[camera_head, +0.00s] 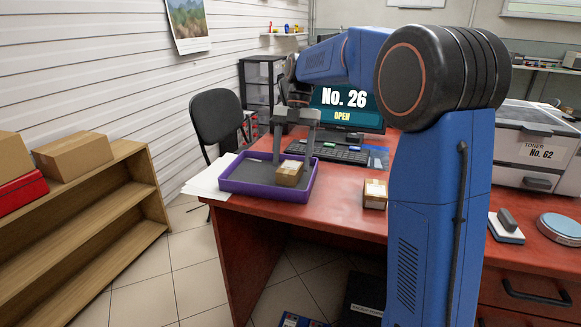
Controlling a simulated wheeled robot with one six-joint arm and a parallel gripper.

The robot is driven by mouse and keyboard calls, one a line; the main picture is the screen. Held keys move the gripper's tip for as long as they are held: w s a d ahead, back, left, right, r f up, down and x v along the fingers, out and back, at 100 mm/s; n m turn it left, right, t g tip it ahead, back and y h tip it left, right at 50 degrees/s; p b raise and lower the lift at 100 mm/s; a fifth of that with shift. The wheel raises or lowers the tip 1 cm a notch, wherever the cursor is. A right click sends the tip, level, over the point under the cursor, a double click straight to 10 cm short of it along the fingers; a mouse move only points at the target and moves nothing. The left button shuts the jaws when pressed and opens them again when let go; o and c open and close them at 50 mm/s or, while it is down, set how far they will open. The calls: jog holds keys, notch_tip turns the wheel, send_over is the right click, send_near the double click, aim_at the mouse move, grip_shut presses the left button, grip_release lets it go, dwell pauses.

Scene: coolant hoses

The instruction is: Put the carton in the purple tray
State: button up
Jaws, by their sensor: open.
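The purple tray (241,190) lies on the red desk's left part. A small brown carton (289,174) with a pale top rests inside the tray, toward its right side. A second, similar small carton (375,194) stands on the desk to the right of the tray, near the front edge. My gripper (293,162) points down over the tray, its two fingers apart. The fingertips are close to the carton in the tray, one to each side in the picture; I cannot tell whether they touch it.
A keyboard (328,152) and a monitor reading "No. 26 OPEN" (346,103) stand behind the tray. White papers (208,178) lie left of it. My blue arm hides the desk's middle.

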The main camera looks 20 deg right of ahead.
jog(key=v, duration=0.9)
jog(key=shift+r, duration=0.25)
